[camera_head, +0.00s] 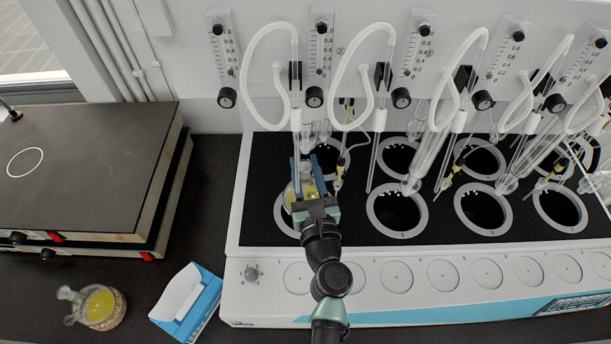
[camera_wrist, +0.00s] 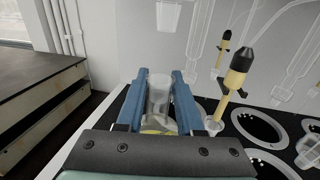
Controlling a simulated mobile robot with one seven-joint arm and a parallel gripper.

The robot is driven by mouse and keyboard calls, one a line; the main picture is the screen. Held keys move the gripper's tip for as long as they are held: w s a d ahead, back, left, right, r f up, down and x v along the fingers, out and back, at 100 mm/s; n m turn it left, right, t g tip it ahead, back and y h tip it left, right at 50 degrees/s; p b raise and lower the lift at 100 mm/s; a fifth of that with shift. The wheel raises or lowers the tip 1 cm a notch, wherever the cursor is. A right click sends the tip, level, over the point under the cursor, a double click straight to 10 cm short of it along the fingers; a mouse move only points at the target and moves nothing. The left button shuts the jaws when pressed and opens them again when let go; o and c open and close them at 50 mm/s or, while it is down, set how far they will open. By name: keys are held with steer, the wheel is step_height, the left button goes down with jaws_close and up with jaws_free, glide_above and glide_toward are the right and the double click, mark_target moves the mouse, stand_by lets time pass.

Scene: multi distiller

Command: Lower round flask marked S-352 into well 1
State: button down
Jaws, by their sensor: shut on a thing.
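My gripper (camera_head: 308,178) is shut on a clear round flask (camera_head: 304,190) with yellow liquid, over the front-left end of the distiller. In the wrist view the flask's neck (camera_wrist: 158,92) stands upright between the blue jaws of my gripper (camera_wrist: 160,76). No S-352 marking can be read. The front-left well (camera_head: 282,212) lies under the flask and gripper, with only part of its grey ring showing. Whether the flask's bottom is inside the ring or above it cannot be told.
Glass tubes and white hoses (camera_head: 262,75) hang close above the wells. A yellow-and-black probe (camera_wrist: 236,75) stands just right of my gripper. Other wells (camera_head: 398,211) to the right look empty. Another yellow flask (camera_head: 98,305) sits on a cork ring beside a blue-white box (camera_head: 188,300).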

mark_target(305, 191)
steer(key=shift+f+b, duration=3.6)
steer(key=shift+f, duration=0.25)
steer(key=c, duration=0.5)
jaws_free()
steer(key=shift+o, duration=0.2)
steer(key=shift+f, duration=0.1)
steer(key=shift+s, duration=0.1)
steer(key=s+d+b, duration=0.2)
steer(key=s, duration=1)
steer(key=shift+s+d, duration=0.15)
steer(key=shift+s, duration=0.15)
